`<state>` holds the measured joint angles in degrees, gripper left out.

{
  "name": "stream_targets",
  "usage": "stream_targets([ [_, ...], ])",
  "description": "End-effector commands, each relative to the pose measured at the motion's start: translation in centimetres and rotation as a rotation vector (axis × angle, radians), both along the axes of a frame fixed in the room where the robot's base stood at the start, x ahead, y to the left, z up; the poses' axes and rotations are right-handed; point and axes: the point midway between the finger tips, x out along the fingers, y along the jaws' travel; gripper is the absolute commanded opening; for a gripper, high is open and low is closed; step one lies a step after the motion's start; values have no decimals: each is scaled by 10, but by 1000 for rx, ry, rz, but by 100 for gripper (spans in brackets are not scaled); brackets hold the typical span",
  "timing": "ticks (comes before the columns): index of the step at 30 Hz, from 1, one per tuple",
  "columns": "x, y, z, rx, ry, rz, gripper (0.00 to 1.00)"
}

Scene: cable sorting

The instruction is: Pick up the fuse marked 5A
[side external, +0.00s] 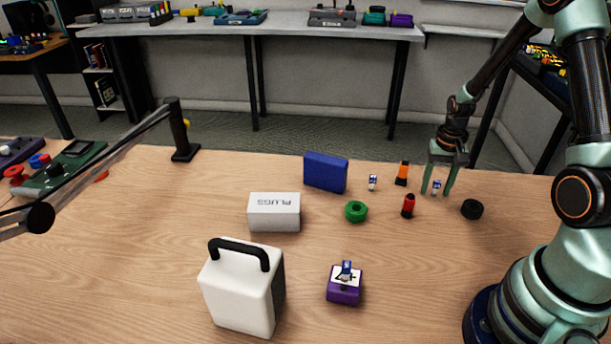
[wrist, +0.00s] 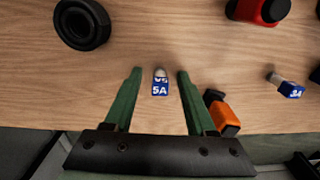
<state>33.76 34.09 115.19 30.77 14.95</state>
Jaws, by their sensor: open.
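The fuse marked 5A (wrist: 160,88) has a blue label with white text and a silver end. It stands or lies on the wooden table between the fingers of my gripper (wrist: 157,85) in the wrist view, with a gap on each side. In the side view my gripper (side external: 438,184) points down, open, with its fingers on both sides of that fuse (side external: 436,187). A second fuse, marked 3A (wrist: 290,90), lies to the right in the wrist view; a similar small fuse (side external: 372,182) shows left of my gripper in the side view.
Close by are an orange and black piece (side external: 402,174), a red and black piece (side external: 408,206) and a black ring (side external: 472,209). Farther left are a green ring (side external: 356,211), a blue box (side external: 326,172), a white PLUGS box (side external: 274,212) and a purple block (side external: 344,290).

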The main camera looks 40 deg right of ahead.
Motion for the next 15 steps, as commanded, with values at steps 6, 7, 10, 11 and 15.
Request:
stream_targets([
  [6,0,0,-1,-1,-1,0,56],
  [7,0,0,0,-1,-1,0,45],
  [10,0,0,0,-1,-1,0,7],
  [11,0,0,0,-1,-1,0,0],
  [15,0,0,0,-1,-1,0,0],
])
